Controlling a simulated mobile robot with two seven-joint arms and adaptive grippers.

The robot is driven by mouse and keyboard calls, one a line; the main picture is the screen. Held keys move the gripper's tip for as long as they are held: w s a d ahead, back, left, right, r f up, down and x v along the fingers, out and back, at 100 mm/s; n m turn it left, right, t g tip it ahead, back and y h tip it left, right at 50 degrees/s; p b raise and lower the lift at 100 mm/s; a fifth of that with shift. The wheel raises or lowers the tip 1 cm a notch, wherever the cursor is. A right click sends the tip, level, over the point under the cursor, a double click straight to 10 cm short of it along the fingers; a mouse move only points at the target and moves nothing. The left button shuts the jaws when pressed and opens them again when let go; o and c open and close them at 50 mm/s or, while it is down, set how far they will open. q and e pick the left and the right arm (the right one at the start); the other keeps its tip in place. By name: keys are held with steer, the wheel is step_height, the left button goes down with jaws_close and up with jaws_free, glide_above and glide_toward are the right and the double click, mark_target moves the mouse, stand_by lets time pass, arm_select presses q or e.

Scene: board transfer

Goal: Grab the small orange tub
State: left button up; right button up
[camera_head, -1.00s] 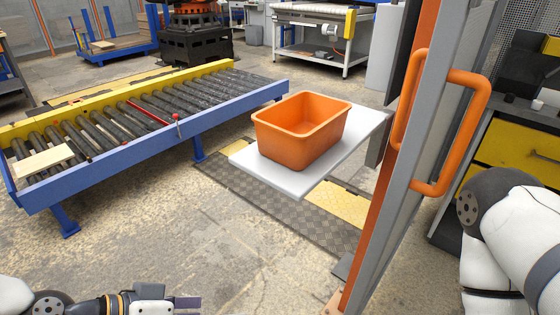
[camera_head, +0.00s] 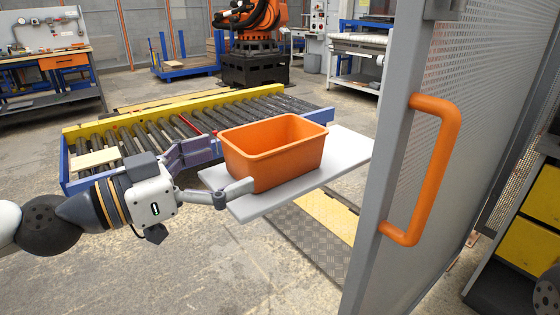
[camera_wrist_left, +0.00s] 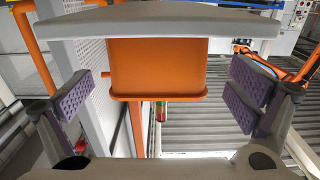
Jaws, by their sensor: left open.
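The small orange tub (camera_head: 276,150) stands upright on a light grey board (camera_head: 262,203) in the head view. In the left wrist view the orange tub (camera_wrist_left: 157,70) shows between my fingers, with the board (camera_wrist_left: 160,27) above it in the picture. My left gripper (camera_head: 226,164) is open at the tub's left end, with its fingers spread and empty. One finger shows near the tub's near left corner; I cannot tell whether it touches. In the left wrist view my left gripper (camera_wrist_left: 165,98) has its purple pads apart on either side of the tub. My right gripper is not in view.
A roller conveyor (camera_head: 150,132) with blue and yellow rails lies behind the tub. A grey post and mesh door with an orange handle (camera_head: 425,170) stands close on the right. The floor in front of the board is open.

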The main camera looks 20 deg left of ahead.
mark_target(263, 151)
arm_select(q)
steer(key=shift+x, duration=1.1)
steer(key=b+x, duration=0.1)
steer(key=x, duration=0.4)
steer(key=shift+s+d, duration=0.1)
steer(key=shift+s, duration=0.05)
steer(key=shift+r, duration=0.1)
steer(key=c, duration=1.1)
